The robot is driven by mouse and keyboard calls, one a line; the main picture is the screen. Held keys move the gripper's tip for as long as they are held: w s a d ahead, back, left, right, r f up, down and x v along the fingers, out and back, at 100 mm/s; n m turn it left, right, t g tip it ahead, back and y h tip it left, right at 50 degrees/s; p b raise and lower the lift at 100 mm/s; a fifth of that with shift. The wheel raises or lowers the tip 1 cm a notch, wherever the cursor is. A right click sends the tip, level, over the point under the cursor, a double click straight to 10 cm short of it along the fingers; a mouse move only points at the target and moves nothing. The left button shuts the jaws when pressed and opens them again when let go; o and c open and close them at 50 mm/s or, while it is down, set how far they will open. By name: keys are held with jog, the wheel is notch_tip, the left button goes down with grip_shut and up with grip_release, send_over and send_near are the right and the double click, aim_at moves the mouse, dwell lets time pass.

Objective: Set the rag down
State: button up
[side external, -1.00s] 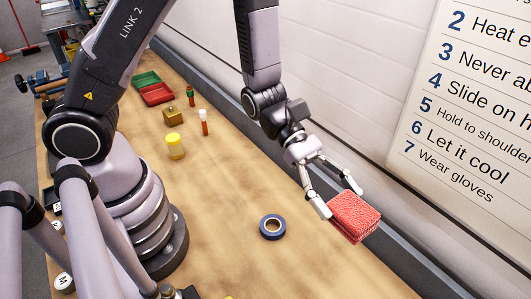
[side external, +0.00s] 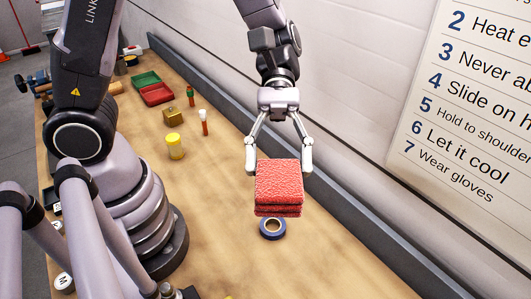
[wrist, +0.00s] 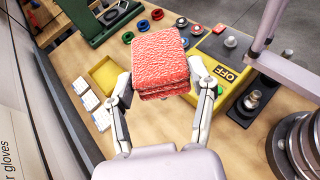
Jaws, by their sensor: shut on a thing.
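A red folded rag (side external: 279,186) is held between the two fingers of my gripper (side external: 279,168) in the side view. It hangs in front of the fingertips, and in that picture it sits just above a blue tape ring (side external: 272,229), overlapping its upper edge. In the wrist view the rag (wrist: 161,62) is between the fingertips of my gripper (wrist: 160,88), with its folded layers showing at the near edge. The rag looks clear of the bench; its exact height is hard to tell.
On the wooden bench (side external: 225,190) stand a yellow-lidded jar (side external: 175,146), a small tube (side external: 204,123), a brass block (side external: 172,116) and red (side external: 157,94) and green trays. The wrist view shows a yellow tray (wrist: 106,74), white cards and a yellow OFF switch box (wrist: 222,73).

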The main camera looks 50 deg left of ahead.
jog(key=s+a+f+m+g+y, duration=0.3)
jog(key=s+a+m+g+y, duration=0.15)
jog(key=a+m+y, duration=0.3)
notch_tip(320, 180, up, 6)
jog(key=r+m+t+y, duration=0.1)
jog(key=m+t+y, duration=1.2)
jog(key=m+y, duration=0.6)
send_over(231, 181)
jog(key=m+h, duration=0.2)
notch_tip(231, 181, down, 36)
jog(key=shift+f, duration=0.1)
jog(key=o, duration=1)
jog(key=shift+o, duration=0.2)
